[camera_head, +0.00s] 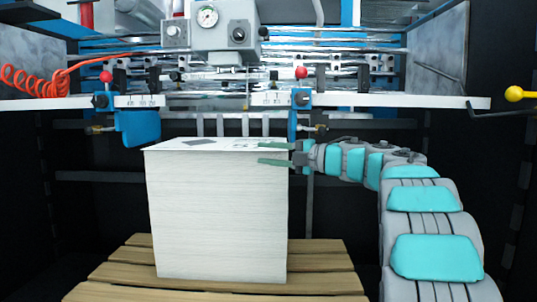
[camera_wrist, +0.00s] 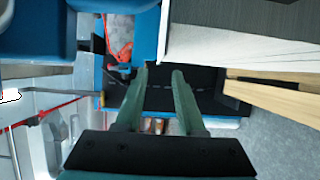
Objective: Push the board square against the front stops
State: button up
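A tall white stack of boards (camera_head: 217,215) stands upright. The top board (camera_head: 190,147), with a grey patch and dark print, seems to jut slightly past the stack's left edge. Several pale upright tabs (camera_head: 221,125) stand behind the stack; I cannot tell for sure that they are the front stops, nor whether the board touches them. My gripper (camera_head: 260,154) is at the stack's upper right, its green fingers apart, overlapping the top right corner in view. In the wrist view, nothing shows between the fingertips (camera_wrist: 161,70); the stack (camera_wrist: 240,46) lies at upper right. Contact is unclear.
The stack rests on a wooden slatted pallet (camera_head: 215,298). A white crossbar (camera_head: 390,101) with blue brackets (camera_head: 138,127) and red knobs spans behind and above the stack. A control box (camera_head: 222,25) hangs above it. A yellow-knobbed lever (camera_head: 514,93) is at far right.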

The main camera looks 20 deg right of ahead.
aim_at(244, 150)
jog(key=shift+a, duration=0.1)
jog(key=shift+p+x, duration=0.4)
jog(key=shift+x, duration=3.35)
jog(key=shift+w, duration=0.1)
grip_shut()
jog(key=shift+r, duration=0.1)
